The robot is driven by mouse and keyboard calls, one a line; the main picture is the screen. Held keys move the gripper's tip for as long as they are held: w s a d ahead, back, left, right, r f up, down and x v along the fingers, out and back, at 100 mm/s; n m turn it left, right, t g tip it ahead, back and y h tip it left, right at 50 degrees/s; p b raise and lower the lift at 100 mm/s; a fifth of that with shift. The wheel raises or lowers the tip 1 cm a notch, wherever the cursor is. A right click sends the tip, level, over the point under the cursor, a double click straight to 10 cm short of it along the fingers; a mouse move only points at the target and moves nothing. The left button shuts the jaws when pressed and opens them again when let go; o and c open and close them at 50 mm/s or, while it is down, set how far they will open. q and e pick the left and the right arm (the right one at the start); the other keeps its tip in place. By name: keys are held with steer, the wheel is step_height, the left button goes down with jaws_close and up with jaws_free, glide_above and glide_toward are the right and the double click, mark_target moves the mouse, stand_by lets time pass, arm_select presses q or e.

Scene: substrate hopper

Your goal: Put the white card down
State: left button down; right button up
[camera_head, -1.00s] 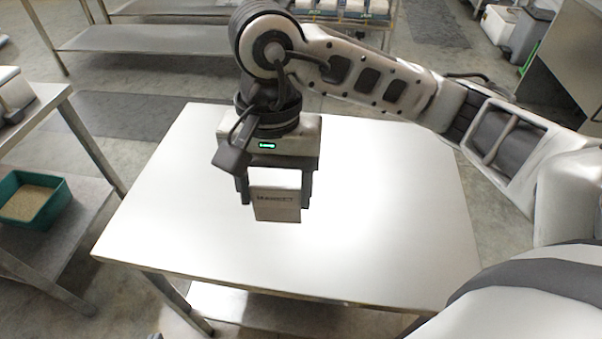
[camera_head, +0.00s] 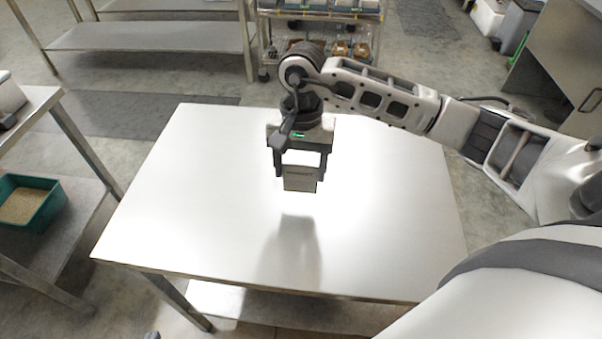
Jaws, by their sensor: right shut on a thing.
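My right gripper (camera_head: 300,174) reaches in from the right, fingers pointing down. The card is upright above the middle of the white-topped table (camera_head: 190,215). A dim shadow or reflection lies on the tabletop below, with a gap between it and the card, so the card looks clear of the surface. My left gripper is not in view.
The tabletop is otherwise bare, with free room all round. A teal bin of grainy material (camera_head: 30,203) sits on a lower shelf at the left. A stocked rack (camera_head: 325,30) and a metal shelf (camera_head: 150,37) stand behind.

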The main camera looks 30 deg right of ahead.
mark_target(301, 175)
steer(key=shift+w+d+f+p, duration=0.15)
steer(key=shift+f+p, duration=0.3)
steer(key=shift+f, duration=1.3)
steer(key=shift+f, duration=0.15)
steer(key=o, duration=0.6)
steer(key=shift+f+b, duration=0.1)
steer(key=shift+b, duration=0.2)
steer(key=shift+c, duration=0.2)
steer(key=o, duration=0.4)
